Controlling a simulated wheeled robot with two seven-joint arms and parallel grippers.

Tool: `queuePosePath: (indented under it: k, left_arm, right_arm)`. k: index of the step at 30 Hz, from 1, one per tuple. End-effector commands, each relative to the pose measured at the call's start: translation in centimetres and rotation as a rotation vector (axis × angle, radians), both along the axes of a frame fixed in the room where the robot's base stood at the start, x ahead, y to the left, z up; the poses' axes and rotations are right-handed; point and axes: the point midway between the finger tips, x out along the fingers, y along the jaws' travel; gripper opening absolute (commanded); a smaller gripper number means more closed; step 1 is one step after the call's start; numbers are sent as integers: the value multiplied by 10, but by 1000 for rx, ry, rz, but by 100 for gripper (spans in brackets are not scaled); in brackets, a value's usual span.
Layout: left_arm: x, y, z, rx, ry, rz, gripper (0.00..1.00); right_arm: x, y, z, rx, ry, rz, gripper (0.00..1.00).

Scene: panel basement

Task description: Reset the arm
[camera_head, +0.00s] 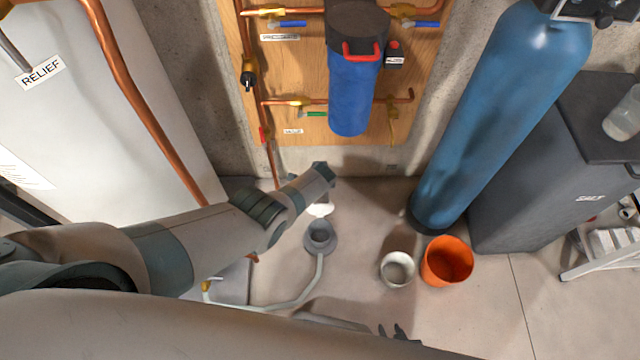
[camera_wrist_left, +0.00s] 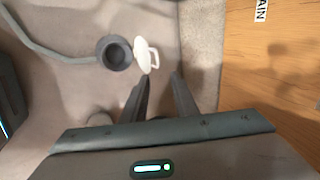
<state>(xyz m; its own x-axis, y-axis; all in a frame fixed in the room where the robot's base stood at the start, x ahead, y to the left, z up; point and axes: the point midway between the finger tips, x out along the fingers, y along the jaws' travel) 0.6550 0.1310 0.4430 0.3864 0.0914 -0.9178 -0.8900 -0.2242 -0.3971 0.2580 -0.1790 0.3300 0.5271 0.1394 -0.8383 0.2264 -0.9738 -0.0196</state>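My left arm (camera_head: 190,240) reaches in from the left over the floor, its wrist near the wooden panel. In the left wrist view my left gripper (camera_wrist_left: 161,77) has two dark fingers apart with nothing between them. A white piece with a handle (camera_wrist_left: 147,55) lies past the fingertips, next to a dark grey round drain cup (camera_wrist_left: 115,53). My right gripper (camera_head: 392,332) shows at the bottom of the head view as two small dark fingers, apart and empty. The rest of it is hidden by my body.
A wooden panel (camera_head: 290,75) carries copper pipes and a blue filter (camera_head: 352,95). A white tank (camera_head: 110,140) stands left. A blue cylinder (camera_head: 500,110), dark salt bin (camera_head: 535,190), white bucket (camera_head: 397,270) and orange bucket (camera_head: 447,262) stand right. The front right floor is clear.

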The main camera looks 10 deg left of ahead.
Motion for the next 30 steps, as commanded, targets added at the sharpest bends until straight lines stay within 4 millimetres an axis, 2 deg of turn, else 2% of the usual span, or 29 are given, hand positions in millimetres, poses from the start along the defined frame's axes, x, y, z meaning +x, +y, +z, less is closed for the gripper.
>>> queuePosePath:
  k: [22, 26, 30]
  left_arm:
    - [-5, 0, -3, -7, 0, 9, 26]
    - [-22, -1, -17, -44, -3, 45, 26]
    - [-60, 0, -44, -120, -12, 128, 26]
  right_arm:
    - [-1, 0, 0, 0, 0, 0, 31]
    - [-1, 0, 0, 0, -1, 0, 31]
    - [0, -1, 0, -1, -1, 0, 31]
